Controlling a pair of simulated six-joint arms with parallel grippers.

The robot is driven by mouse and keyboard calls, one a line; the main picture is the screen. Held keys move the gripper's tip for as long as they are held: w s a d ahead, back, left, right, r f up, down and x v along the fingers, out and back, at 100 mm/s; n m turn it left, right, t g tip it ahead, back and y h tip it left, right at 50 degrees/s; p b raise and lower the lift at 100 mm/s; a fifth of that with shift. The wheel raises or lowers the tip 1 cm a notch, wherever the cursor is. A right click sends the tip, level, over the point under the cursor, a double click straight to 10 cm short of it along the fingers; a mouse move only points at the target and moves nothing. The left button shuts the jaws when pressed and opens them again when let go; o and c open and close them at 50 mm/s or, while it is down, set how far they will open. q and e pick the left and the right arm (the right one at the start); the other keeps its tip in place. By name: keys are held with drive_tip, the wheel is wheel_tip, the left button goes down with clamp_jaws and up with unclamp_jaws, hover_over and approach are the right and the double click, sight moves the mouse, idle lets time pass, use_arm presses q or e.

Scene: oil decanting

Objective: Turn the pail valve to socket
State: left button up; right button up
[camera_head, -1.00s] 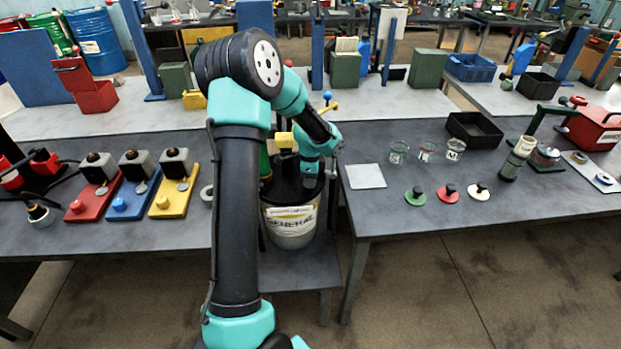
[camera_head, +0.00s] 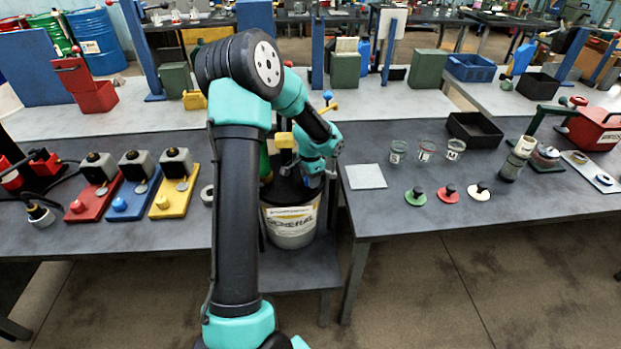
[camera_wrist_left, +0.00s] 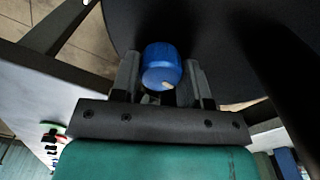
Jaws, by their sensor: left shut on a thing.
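The pail (camera_head: 290,226) is a white container with a printed label and a dark lid. It stands on a low shelf in the gap between the two tables. My left gripper (camera_wrist_left: 163,78) is over the pail's lid, and its fingertips are mostly hidden by the wrist in the head view. In the left wrist view its two fingers are shut on a blue knob (camera_wrist_left: 162,66), with one finger on each side. I cannot see how the knob joins the valve. Yellow parts (camera_head: 284,140) show beside my wrist above the pail. My right gripper is not in view.
On the left table are red, blue and yellow stands (camera_head: 174,196). On the right table are a white square plate (camera_head: 366,176), several glass jars (camera_head: 398,152), coloured round lids (camera_head: 448,193) and a black tray (camera_head: 474,130). The front of the right table is clear.

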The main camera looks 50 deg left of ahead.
use_arm(q)
drive_tip(key=n, duration=0.5)
drive_tip(key=shift+a+n, duration=0.1)
drive_tip(key=shift+n, duration=0.2)
drive_tip(key=n, duration=0.5)
drive_tip(key=shift+n, duration=0.3)
drive_tip(key=o, duration=0.6)
drive_tip(key=shift+o, duration=0.2)
wheel_tip(320, 180, up, 18)
drive_tip(key=shift+f, duration=0.25)
idle(0.3)
